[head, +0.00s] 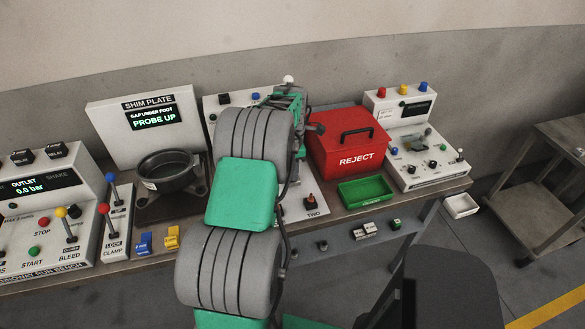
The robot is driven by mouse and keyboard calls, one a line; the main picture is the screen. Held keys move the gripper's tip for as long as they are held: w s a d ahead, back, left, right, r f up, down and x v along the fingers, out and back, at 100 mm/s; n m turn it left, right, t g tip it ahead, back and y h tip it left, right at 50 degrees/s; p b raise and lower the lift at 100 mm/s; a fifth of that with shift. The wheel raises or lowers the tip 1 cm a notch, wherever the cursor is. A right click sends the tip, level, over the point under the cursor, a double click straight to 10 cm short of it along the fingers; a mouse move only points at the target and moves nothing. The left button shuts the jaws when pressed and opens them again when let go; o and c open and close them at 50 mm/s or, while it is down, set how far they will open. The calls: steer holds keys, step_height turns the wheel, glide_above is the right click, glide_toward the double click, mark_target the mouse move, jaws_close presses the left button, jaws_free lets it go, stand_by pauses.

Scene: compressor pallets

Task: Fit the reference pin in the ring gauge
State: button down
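I cannot make out the reference pin or the ring gauge in the head view. My grey and green arm reaches up the middle of the picture, over the bench. It covers much of the white station (218,103) behind it. My wrist is at that station, and my gripper's fingers are hidden behind the arm. A small lever or knob with a reddish-brown top (310,200) stands on the panel part marked "TWO", just right of my arm.
Left stand a black pot (168,173) by the "SHIM PLATE" panel (145,125) reading "PROBE UP", and a lever console (45,230). Right are the red REJECT box (350,143), a green tray (367,191) and another console (425,160). A cart (550,190) stands far right.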

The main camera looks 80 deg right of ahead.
steer(key=shift+f, duration=0.25)
steer(key=c, duration=1.1)
jaws_free()
steer(key=shift+o, duration=0.2)
steer(key=shift+r, duration=0.1)
step_height(320, 180, up, 8)
steer(key=shift+f+b, duration=0.15)
steer(key=shift+b, duration=0.55)
